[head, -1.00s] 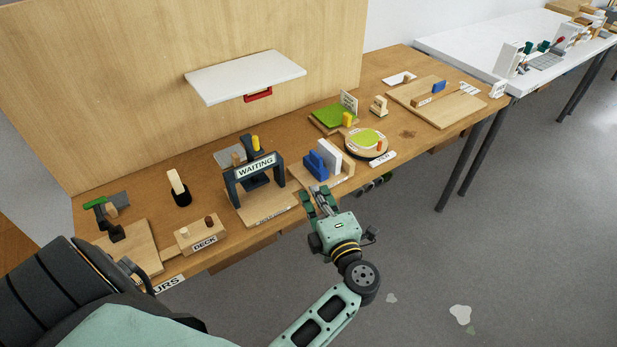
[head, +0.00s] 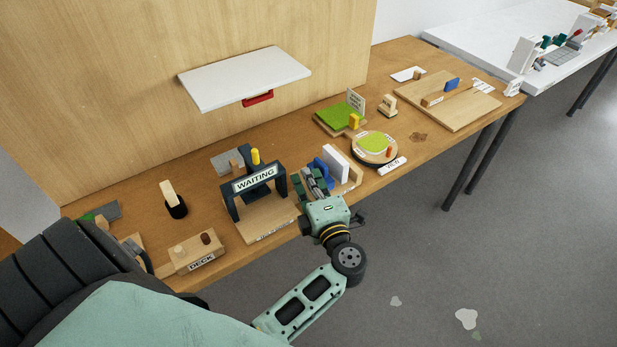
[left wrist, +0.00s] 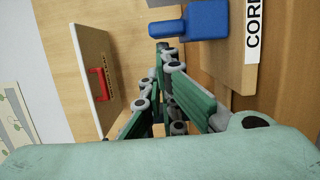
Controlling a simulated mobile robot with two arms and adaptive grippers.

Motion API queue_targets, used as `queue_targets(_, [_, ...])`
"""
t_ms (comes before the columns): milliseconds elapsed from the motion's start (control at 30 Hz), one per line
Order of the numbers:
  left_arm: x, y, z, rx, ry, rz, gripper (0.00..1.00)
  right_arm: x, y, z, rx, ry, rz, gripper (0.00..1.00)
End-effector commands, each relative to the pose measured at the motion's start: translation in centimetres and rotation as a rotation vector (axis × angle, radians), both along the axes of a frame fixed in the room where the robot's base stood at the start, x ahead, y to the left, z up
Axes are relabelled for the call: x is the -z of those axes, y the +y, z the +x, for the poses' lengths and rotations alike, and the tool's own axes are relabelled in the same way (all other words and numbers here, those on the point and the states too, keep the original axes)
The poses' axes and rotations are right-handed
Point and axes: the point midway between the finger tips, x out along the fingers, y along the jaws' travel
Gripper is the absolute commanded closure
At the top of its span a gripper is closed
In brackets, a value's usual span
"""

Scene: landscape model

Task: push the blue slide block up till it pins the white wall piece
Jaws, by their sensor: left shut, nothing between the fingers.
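The blue slide block (head: 320,168) sits on a small wooden base (head: 349,185) near the table's front edge, partly hidden behind my left gripper (head: 309,178). The white wall piece (head: 337,164) stands upright just right of the block. I cannot tell whether the two touch. My left gripper is shut and empty, its fingers over the base's left side, close against the block. In the left wrist view the blue block (left wrist: 207,20) with its narrower tab lies just beyond the fingertips (left wrist: 168,55). Contact is not clear. My right gripper is not in view.
A dark arch marked WAITING (head: 255,183) stands close left of the gripper. A round turntable (head: 374,150) is to the right. A white shelf (head: 245,78) with a red handle (head: 258,98) juts from the back panel. The DECK block (head: 195,252) is at front left.

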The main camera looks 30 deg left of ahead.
Motion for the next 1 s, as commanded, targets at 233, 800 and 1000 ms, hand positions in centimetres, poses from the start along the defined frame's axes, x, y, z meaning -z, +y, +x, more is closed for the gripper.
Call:
queue_targets(233, [0.2,-0.9,2.1,-0.002,-0.002,-0.002,1.0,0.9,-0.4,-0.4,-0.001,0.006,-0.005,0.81])
queue_targets(800, [0.0,-1.4,3.3,0.0,0.001,0.001,1.0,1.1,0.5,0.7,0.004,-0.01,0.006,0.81])
queue_targets(1000, [-0.1,-1.0,2.6,0.0,0.001,0.002,1.0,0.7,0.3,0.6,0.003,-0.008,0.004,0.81])
